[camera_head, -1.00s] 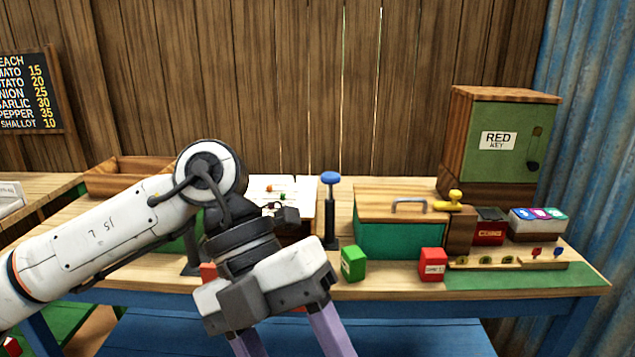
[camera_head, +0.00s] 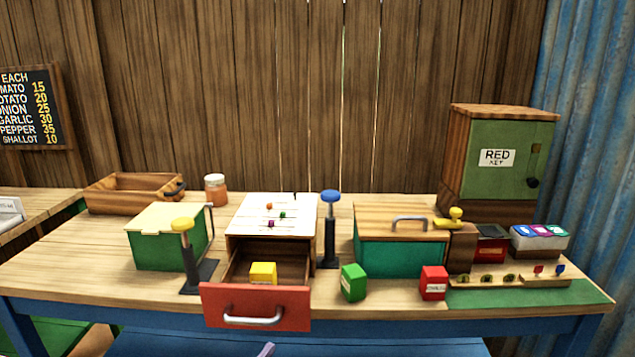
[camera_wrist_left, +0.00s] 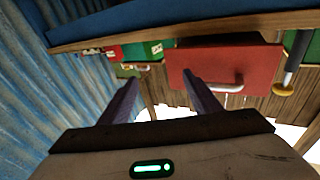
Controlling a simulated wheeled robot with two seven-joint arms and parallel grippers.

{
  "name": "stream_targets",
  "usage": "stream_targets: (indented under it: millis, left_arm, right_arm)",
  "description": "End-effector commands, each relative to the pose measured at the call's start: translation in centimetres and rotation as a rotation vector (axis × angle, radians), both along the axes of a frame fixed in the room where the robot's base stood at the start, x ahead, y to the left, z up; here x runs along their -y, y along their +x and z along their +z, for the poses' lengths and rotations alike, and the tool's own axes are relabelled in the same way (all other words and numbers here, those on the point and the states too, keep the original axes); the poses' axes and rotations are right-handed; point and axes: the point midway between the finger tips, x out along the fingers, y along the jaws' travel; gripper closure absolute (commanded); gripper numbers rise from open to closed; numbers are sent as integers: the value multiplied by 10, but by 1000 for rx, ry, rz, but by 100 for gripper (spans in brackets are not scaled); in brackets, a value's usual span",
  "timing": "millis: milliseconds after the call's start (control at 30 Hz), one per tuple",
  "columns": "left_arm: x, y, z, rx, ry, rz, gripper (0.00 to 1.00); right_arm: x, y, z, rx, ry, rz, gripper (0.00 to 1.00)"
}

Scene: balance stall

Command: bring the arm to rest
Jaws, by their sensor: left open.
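My left gripper (camera_wrist_left: 160,77) is open, with two purple fingers apart and nothing visible between them. In the head view only a purple fingertip of it (camera_head: 265,350) shows at the bottom edge, in front of and below the red drawer (camera_head: 256,307). The drawer stands pulled open with a yellow block (camera_head: 263,272) inside. In the left wrist view the drawer's red front (camera_wrist_left: 225,62) and metal handle lie beyond the fingers, which look clear of it. My right gripper is in neither view.
The table carries a green box (camera_head: 168,240), a yellow-topped post (camera_head: 190,262), a blue-topped post (camera_head: 330,235), a teal box (camera_head: 390,256), a green block (camera_head: 353,283) and a red block (camera_head: 433,284). A green cabinet (camera_head: 510,145) stands at back right. The open drawer juts past the front edge.

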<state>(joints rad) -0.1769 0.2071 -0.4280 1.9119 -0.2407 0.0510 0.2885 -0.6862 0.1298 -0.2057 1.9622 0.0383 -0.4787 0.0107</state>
Motion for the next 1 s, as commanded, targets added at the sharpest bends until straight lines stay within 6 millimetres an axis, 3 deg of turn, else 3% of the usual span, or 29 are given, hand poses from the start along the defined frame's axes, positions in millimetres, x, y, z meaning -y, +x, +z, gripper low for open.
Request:
stream_targets:
  millis: [33,200,300,400,500,600,1000]
  left_arm:
    - [-15,-10,-37,-111,15,48,43]
    - [-59,-63,-147,-458,88,165,43]
    - [-79,-105,-197,-636,129,204,43]
    - [-92,-144,-232,-774,161,223,43]
    - [-101,-171,-252,-864,182,232,43]
    - [-105,-186,-262,-909,193,234,43]
    - [-105,-189,-264,-919,196,234,43]
  right_arm:
    - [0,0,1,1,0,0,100]
    - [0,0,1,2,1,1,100]
    - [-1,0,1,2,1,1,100]
    - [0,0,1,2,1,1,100]
    - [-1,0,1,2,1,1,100]
    - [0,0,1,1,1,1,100]
    - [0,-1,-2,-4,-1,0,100]
